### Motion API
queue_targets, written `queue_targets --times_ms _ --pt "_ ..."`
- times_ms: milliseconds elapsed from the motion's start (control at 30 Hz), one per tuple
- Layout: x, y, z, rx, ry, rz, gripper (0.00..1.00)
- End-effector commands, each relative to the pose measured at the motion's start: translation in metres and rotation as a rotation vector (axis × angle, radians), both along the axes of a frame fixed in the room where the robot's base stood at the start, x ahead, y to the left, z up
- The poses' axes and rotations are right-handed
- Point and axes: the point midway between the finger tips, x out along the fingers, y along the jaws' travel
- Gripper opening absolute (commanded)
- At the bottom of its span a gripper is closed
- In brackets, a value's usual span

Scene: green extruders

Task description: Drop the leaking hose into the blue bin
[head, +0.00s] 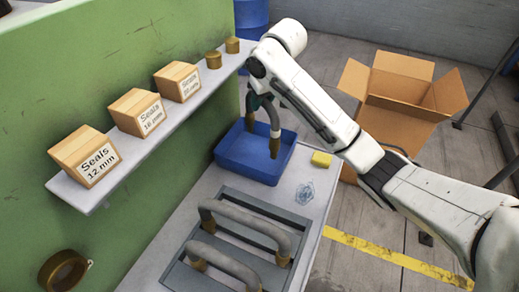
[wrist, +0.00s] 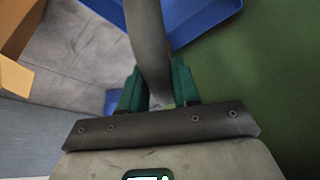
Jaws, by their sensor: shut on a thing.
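My gripper (head: 252,100) is shut on a grey curved hose (head: 272,116) with brass ends. The hose hangs down over the blue bin (head: 256,168), one brass end in front of its inside; I cannot tell if it touches the bin's floor. In the wrist view the hose (wrist: 147,40) runs up between the green fingers of my gripper (wrist: 158,88), and part of the blue bin (wrist: 205,20) shows behind it. No leak can be made out on the held hose. Two similar hoses, a farther one (head: 245,220) and a nearer one (head: 225,262), lie in a grey rack.
A shelf (head: 130,165) with several seal boxes and two brass caps juts from the green wall at left. An open cardboard box (head: 400,120) stands behind the arm.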

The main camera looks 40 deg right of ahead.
Motion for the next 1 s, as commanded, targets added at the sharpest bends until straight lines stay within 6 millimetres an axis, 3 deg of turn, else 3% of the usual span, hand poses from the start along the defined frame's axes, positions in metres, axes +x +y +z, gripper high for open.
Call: queue_targets --times_ms 100,300,767,800,1000 --pt "0.000 -0.001 -0.020 -0.002 -0.001 -0.001 0.00" --pt "0.000 -0.001 -0.036 -0.003 -0.001 0.000 0.00" --pt "0.000 0.000 -0.042 -0.001 -0.001 0.000 0.00" --pt "0.000 0.000 -0.042 -0.001 -0.001 0.000 0.33" --pt "0.000 0.000 -0.042 -0.001 -0.001 0.000 0.52"
